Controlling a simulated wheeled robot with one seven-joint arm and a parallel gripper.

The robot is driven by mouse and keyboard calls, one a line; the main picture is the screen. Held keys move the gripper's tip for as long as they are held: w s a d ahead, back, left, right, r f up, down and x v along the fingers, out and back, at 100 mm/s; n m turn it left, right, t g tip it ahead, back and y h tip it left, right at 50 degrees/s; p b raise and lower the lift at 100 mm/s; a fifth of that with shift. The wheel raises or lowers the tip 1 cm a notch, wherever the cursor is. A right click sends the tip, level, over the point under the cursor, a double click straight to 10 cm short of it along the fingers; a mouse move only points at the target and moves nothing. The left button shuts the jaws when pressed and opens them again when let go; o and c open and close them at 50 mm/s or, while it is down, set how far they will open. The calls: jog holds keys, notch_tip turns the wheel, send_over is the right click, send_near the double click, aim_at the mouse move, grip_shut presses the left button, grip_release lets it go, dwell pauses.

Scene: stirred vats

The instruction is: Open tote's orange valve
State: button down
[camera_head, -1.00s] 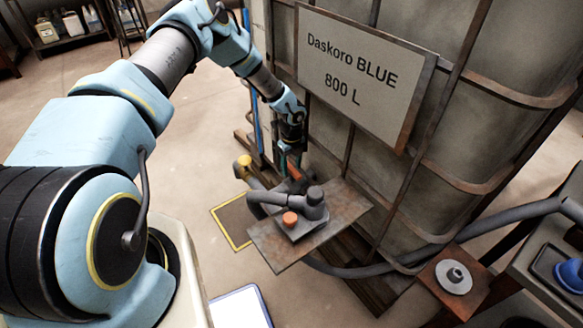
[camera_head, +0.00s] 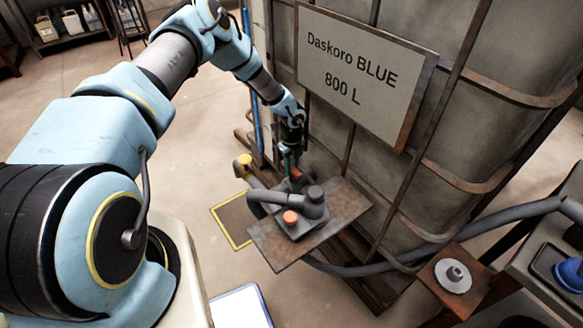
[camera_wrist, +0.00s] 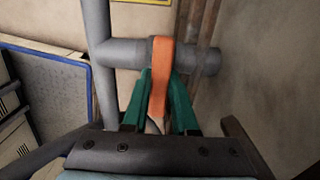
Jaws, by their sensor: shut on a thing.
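The tote (camera_head: 470,90) is a large grey caged container with a plate reading "Daskoro BLUE 800 L". Its orange valve handle (camera_wrist: 162,75) shows in the wrist view as a flat lever at a grey outlet pipe (camera_wrist: 205,60). The handle's near end lies between the green fingers of my gripper (camera_wrist: 160,98), which is shut on it. In the head view my gripper (camera_head: 290,160) is low beside the tote, and only a bit of the orange handle (camera_head: 296,174) shows there, partly hidden.
A rusty plate (camera_head: 345,200) in front of the tote carries a grey pump with an orange knob (camera_head: 290,217). A yellow-capped pipe end (camera_head: 244,160) stands at its left. A grey hose (camera_head: 470,232) runs right. Open floor (camera_head: 110,120) lies at the left.

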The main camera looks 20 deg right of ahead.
jog(key=shift+n+b, duration=0.35)
jog(key=shift+n, duration=0.05)
jog(key=n+b, duration=0.2)
jog(key=shift+f+n, duration=0.1)
jog(key=shift+n, duration=0.3)
jog(key=n+b, duration=0.2)
jog(key=n, duration=0.3)
jog(key=shift+b, duration=0.3)
jog(key=n+b, duration=0.1)
jog(key=n, duration=0.4)
jog(key=shift+b, duration=0.3)
jog(key=n+b, duration=0.1)
jog(key=n, duration=0.3)
jog(key=shift+n, duration=0.3)
jog(key=c, duration=0.7)
grip_release()
